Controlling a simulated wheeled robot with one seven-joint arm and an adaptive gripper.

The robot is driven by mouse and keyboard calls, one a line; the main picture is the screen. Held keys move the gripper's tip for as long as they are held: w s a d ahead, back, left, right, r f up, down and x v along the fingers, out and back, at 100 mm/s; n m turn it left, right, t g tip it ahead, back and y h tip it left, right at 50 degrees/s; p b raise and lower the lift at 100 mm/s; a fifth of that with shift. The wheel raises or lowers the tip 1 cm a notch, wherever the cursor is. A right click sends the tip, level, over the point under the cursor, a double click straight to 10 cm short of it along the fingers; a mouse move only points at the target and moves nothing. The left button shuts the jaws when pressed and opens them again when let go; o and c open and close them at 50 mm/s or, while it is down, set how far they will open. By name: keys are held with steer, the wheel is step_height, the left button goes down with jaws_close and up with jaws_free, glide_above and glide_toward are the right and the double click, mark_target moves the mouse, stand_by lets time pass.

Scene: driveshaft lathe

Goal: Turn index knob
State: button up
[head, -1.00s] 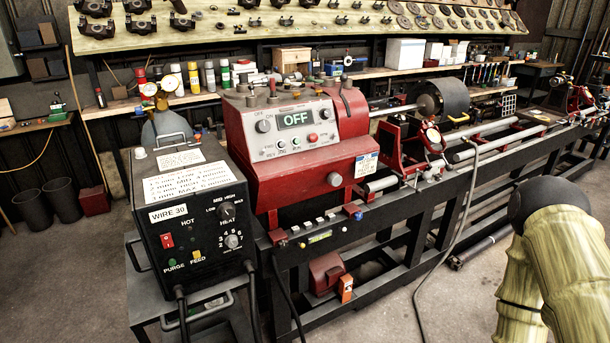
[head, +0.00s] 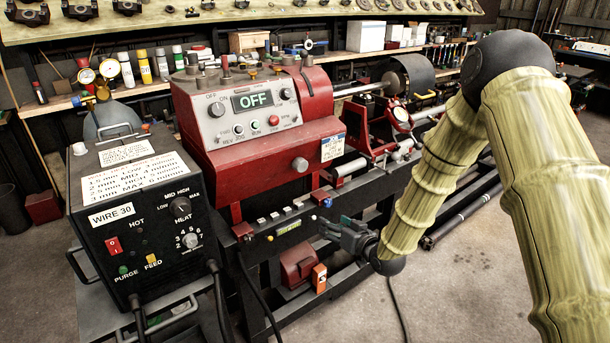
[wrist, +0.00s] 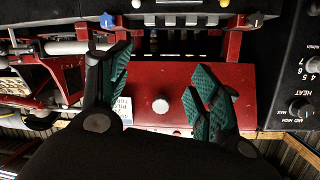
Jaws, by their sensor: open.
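No label that I can read names the index knob. A round silver knob (head: 299,164) sits on the front of the red headstock (head: 240,182). In the wrist view, which is upside down, this knob (wrist: 161,106) shows between my fingers, some way beyond them. Small knobs sit near the two ends of the rail below, one of them blue (head: 327,203) at the right end. My gripper (head: 343,230) is open and empty, in front of the rail's right end, lower than the silver knob. Its teal-padded fingers (wrist: 160,70) appear to touch nothing.
A black welder box (head: 140,205) with cables stands left of the lathe. An orange box (head: 318,278) and a red motor-like part (head: 298,262) sit under the rail.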

mark_target(303, 167)
steer(key=w+a+r+n+t+y, duration=0.25)
steer(key=w+r, duration=0.35)
steer(key=r, duration=0.5)
steer(key=shift+m+g, duration=0.35)
steer(key=x, duration=0.3)
steer(key=p+x, duration=0.1)
steer(key=x, duration=0.6)
steer(key=shift+w+a+r, duration=0.25)
steer(key=c, duration=1)
